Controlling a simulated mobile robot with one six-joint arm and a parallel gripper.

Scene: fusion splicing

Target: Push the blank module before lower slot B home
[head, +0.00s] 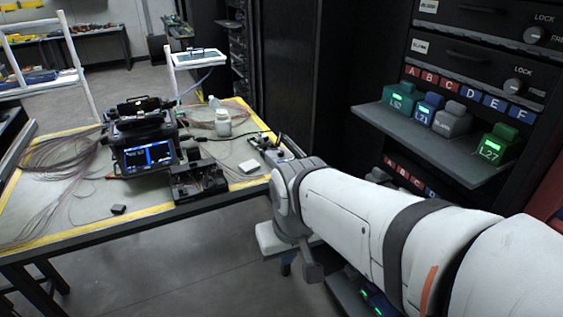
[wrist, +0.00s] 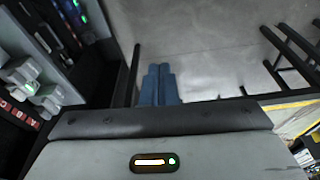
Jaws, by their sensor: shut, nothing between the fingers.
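My gripper shows in the wrist view as blue fingers (wrist: 157,86) pressed together, with nothing between them, over bare floor. In the head view my white arm reaches left from the lower right, and its end hangs in front of the table's right end, apart from the rack. The lower row of slot letters (head: 408,180) is partly visible above my arm. My arm hides lower slot B and whatever stands before it, so I cannot see the blank module there. A grey module (head: 452,120) marked as a blank stands on the upper shelf.
The upper shelf (head: 437,148) juts from the rack and also holds teal (head: 399,97), blue (head: 428,107) and green (head: 495,150) modules. Green lights glow low, below my arm. The table (head: 70,225) carries a splicer (head: 147,145) and loose fibres. Open floor lies in front of the table.

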